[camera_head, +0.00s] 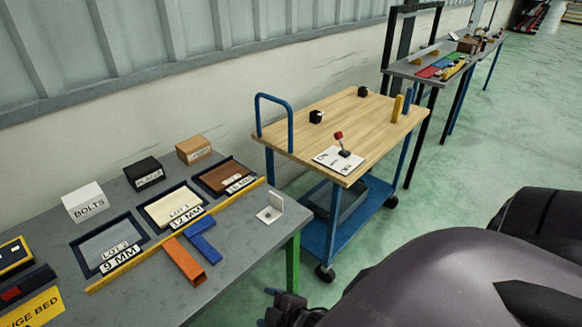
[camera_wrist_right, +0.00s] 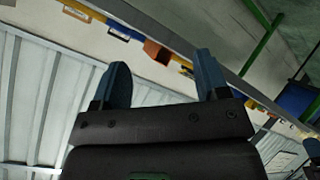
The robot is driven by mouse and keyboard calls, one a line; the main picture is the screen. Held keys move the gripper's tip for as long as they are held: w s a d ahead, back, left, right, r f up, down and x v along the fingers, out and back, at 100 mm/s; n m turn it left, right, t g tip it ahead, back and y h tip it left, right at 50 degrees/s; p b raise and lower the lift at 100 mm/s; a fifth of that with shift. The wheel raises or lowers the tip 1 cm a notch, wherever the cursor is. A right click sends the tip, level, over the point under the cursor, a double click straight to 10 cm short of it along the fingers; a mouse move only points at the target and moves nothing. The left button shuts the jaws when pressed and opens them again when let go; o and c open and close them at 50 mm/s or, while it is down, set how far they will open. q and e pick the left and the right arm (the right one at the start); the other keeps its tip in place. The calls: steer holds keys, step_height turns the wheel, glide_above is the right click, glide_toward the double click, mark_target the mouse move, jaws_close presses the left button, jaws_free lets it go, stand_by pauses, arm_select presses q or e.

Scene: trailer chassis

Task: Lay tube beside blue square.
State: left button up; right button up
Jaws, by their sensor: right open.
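The orange tube (camera_head: 184,262), square and hollow, lies on the grey bench in the head view, reaching from the yellow strip toward the front edge. The blue square (camera_head: 200,241), an L-shaped piece, lies just right of the tube, near its far end. In the right wrist view the tube's open end (camera_wrist_right: 157,52) shows beyond the fingers, and the view looks upside down. My right gripper (camera_head: 268,306) is open and empty at the bottom of the head view, off the bench's front edge. Its two blue fingers (camera_wrist_right: 163,82) are spread in the wrist view.
The grey bench (camera_head: 240,262) carries labelled trays, boxes (camera_head: 87,202) and a yellow strip (camera_head: 140,257). A small metal bracket (camera_head: 270,210) stands at its right end. A wooden-topped cart (camera_head: 350,135) is beyond. Bare bench lies left of the tube.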

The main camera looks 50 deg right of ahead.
steer(key=s+d+m, duration=0.1)
steer(key=m, duration=0.1)
steer(key=s+d+m, duration=0.1)
steer(key=m, duration=0.2)
steer(key=s+d+m, duration=0.1)
steer(key=s+m, duration=0.1)
steer(key=m, duration=0.1)
steer(key=shift+f+h, duration=0.25)
steer(key=shift+h, duration=0.05)
stand_by(1.0)
